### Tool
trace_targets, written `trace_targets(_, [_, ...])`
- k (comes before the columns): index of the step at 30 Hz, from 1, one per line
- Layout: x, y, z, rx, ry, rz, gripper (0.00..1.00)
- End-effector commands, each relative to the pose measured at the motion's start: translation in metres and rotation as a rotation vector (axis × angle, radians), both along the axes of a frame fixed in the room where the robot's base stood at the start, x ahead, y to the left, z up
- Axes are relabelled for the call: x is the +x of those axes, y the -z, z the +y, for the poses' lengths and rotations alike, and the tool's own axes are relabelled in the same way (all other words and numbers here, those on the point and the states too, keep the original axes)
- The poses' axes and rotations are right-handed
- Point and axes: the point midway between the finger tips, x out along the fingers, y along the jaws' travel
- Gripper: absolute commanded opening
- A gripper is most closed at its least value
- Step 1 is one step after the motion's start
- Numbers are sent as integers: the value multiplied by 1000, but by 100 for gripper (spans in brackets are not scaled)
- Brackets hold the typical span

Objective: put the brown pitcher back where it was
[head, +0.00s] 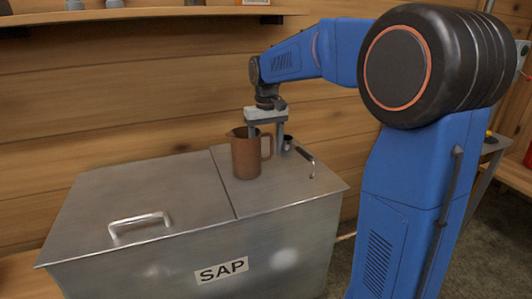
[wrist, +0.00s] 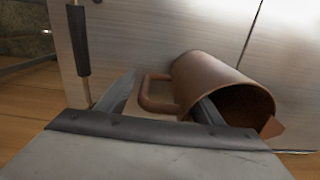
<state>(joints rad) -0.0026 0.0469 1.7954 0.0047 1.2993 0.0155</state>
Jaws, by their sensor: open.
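The brown pitcher (head: 245,157) stands upright on the right part of the metal sap tank's lid (head: 219,151). Its handle points right in the head view. My gripper (head: 266,143) is open and points down over the pitcher's handle side. One finger reaches down at the pitcher's mouth and appears to be inside the rim; the other is outside, beyond the handle. In the wrist view the pitcher (wrist: 215,78) shows its open mouth and handle, with my gripper (wrist: 162,98) spread across them. Whether a finger touches the pitcher, I cannot tell.
A metal lid handle (head: 139,223) is on the left panel, otherwise clear. A wooden wall stands behind, with a shelf (head: 150,13) above.

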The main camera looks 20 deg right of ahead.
Motion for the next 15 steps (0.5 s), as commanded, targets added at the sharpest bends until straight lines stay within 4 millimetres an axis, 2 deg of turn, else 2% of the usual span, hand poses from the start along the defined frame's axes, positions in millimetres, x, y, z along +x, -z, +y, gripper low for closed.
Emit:
trace_targets(9, [1, -59, 0, 0, 0, -4, 60])
trace_targets(15, [0, -91, -1, 0, 0, -2, 60])
